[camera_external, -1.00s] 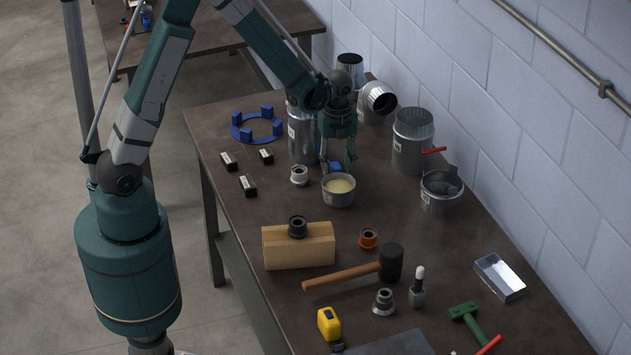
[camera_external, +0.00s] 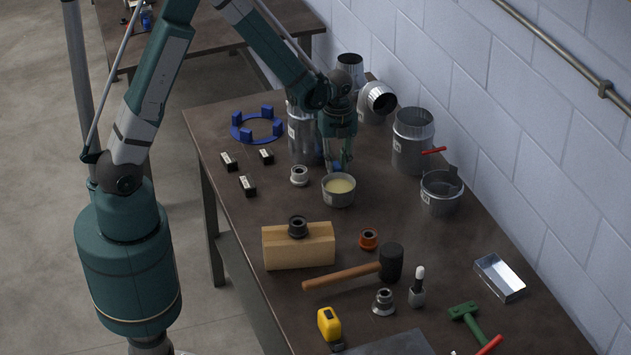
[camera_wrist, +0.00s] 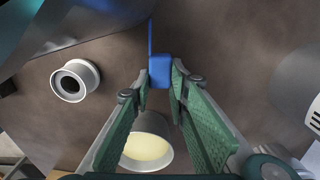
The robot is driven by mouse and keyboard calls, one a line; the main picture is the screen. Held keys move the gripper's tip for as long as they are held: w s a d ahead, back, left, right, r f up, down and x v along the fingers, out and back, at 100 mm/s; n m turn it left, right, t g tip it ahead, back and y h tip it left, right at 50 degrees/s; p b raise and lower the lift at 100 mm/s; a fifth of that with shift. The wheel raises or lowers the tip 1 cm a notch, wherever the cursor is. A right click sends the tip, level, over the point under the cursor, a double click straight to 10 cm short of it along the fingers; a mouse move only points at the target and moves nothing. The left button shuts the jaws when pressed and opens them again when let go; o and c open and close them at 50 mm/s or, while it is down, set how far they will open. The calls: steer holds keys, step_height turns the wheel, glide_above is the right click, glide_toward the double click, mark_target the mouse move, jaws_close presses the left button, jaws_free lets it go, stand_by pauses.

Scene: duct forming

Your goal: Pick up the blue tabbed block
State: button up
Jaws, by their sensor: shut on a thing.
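The blue tabbed block (camera_wrist: 160,71) is between my gripper's fingertips in the wrist view, with a thin blue tab rising from its far left edge. My gripper (camera_wrist: 160,88) is shut on it, one green finger on each side. In the external view my gripper (camera_external: 340,165) points down just behind the small tin of pale yellow material (camera_external: 339,184). The block is mostly hidden there, and I cannot tell whether it touches the table.
The tin stands close in front. A light grey ring-shaped fitting (camera_external: 299,176) is to the left, and a metal duct cylinder (camera_external: 301,135) stands close behind left. Larger duct pieces (camera_external: 412,140) stand to the right. A blue ring with tabs (camera_external: 257,127) lies at the far left.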

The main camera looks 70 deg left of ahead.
step_height(320, 180, up, 28)
steer(key=shift+f+p, duration=0.1)
steer(key=shift+p, duration=0.9)
steer(key=shift+c, duration=0.2)
steer(key=shift+d, duration=0.1)
